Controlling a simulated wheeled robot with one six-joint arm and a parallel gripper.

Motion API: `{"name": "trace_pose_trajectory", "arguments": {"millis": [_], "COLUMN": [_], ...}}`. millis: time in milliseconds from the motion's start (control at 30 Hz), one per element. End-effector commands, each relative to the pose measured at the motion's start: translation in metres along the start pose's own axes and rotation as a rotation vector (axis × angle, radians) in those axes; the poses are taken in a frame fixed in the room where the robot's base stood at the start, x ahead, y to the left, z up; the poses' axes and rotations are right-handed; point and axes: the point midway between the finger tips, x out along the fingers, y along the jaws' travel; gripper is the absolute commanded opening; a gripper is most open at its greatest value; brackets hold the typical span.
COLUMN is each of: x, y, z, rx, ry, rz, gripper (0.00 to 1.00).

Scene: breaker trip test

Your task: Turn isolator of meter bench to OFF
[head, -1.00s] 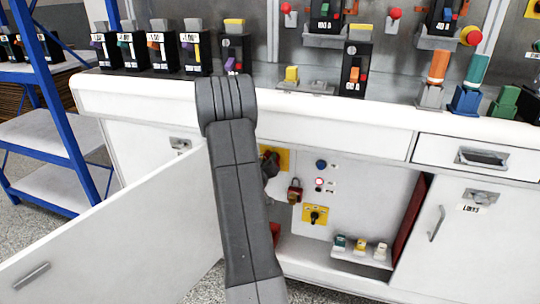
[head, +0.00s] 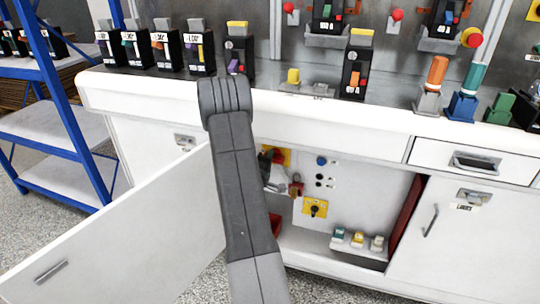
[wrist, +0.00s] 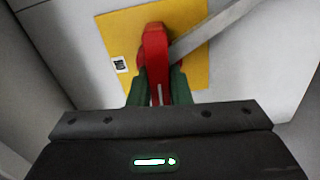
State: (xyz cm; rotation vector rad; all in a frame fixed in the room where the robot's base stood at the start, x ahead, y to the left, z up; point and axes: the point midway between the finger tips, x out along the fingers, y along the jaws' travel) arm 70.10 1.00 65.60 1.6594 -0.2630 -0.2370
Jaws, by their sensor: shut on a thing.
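The isolator has a red handle (wrist: 155,50) on a yellow plate (wrist: 190,30), seen close up in the wrist view. The handle stands roughly upright in that picture. My gripper (wrist: 159,88) has its green fingers on both sides of the handle's lower part and is shut on it. A small white marking on the plate is too blurred to read. In the head view the yellow plate (head: 285,152) shows inside the open cabinet under the bench, partly hidden by my arm and gripper.
A grey bar (wrist: 210,30) crosses the plate beside the handle. A second yellow plate with a black knob (head: 315,208) sits lower right, below a blue button (head: 321,160). The open white door (head: 120,225) stands left of my arm. Small blocks (head: 357,240) line the cabinet shelf.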

Motion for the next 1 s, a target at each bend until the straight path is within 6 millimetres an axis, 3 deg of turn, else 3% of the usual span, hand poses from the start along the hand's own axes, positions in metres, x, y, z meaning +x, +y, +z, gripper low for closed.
{"name": "trace_pose_trajectory", "arguments": {"millis": [300,800,833,900,1000], "x": [0.0001,0.0000,0.0000,0.0000,0.0000], "y": [-0.0012,-0.0019,-0.0019,-0.0018,-0.0018], "z": [-0.0003,-0.0002,-0.0002,-0.0002,-0.0002], "rx": [-0.104,-0.121,-0.121,-0.120,-0.120], "ry": [0.001,0.001,0.001,0.001,0.001], "rz": [0.000,0.000,0.000,0.000,0.000], "gripper": [0.00,0.00,0.21,0.35,0.39]}}
